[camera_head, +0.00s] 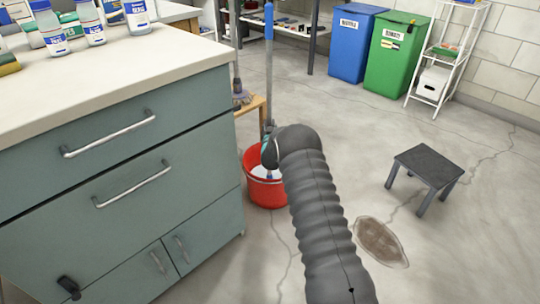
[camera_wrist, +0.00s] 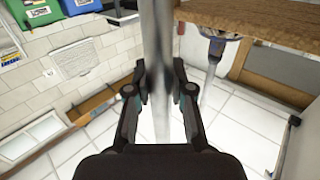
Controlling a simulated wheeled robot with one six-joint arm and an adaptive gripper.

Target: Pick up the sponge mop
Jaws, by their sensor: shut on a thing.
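The sponge mop (camera_head: 268,82) stands nearly upright beside the cabinet, with a grey metal pole and a blue upper section. Its lower part runs down behind my gripper toward the red bucket (camera_head: 266,190), where something pale and blue shows inside; I cannot tell if the mop's head touches the bottom. My gripper (camera_head: 268,143) is at the pole just above the bucket, mostly hidden by my arm. In the wrist view, the pole (camera_wrist: 158,40) passes between the two fingers of my gripper (camera_wrist: 160,88), which are closed on it from both sides.
The grey-green cabinet (camera_head: 130,160) stands close on the left, with bottles on top. A small wooden stool (camera_head: 252,108) and a grey-headed mop (camera_head: 241,97) are behind the bucket. A dark low stool (camera_head: 428,165) and a brown floor stain (camera_head: 381,242) are at right; bins stand behind.

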